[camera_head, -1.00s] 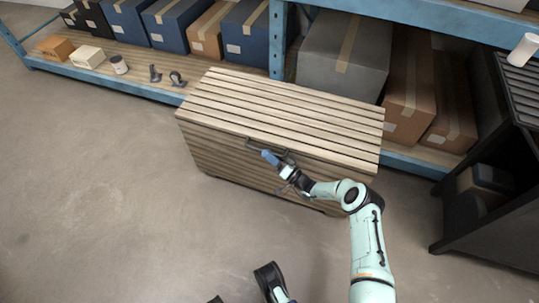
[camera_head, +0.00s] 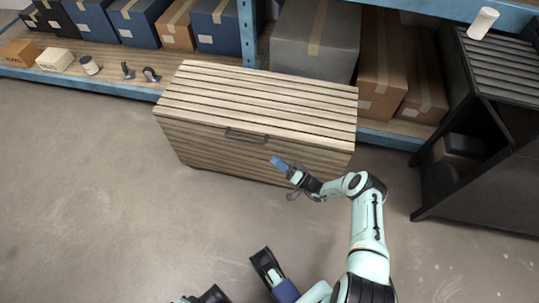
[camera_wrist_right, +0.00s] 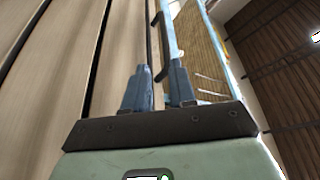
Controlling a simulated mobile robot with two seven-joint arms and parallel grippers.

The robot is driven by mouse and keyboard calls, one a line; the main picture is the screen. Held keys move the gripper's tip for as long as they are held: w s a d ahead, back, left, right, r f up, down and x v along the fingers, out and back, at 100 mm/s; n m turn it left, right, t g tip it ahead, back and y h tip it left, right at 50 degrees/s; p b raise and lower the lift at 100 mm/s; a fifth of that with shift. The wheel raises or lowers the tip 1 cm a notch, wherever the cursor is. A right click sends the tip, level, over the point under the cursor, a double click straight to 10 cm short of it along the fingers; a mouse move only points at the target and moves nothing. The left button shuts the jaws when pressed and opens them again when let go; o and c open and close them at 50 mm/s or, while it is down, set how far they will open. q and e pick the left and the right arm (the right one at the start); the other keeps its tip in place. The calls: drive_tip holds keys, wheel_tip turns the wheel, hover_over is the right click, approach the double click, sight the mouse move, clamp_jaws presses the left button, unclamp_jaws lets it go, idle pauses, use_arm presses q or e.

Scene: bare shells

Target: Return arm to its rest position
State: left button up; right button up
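My right gripper (camera_head: 279,163) is in front of the wooden slatted chest (camera_head: 252,96), below and to the right of its dark handle (camera_head: 246,135), and apart from it. In the right wrist view, the two blue fingers (camera_wrist_right: 158,68) stand a little apart with nothing between them. The chest's slats (camera_wrist_right: 60,65) fill the left of that view, and a dark bar, probably the handle, shows beyond the fingertips. The chest lid is shut.
A blue-framed shelf behind the chest holds boxes, including a large grey one (camera_head: 315,45). Small items, among them a white can (camera_head: 89,66), lie on its lower board. A black rack (camera_head: 480,125) stands at right with a white cylinder (camera_head: 483,23) on top. The floor at left is clear.

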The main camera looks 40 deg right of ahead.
drive_tip(key=shift+s, duration=0.2)
idle(0.5)
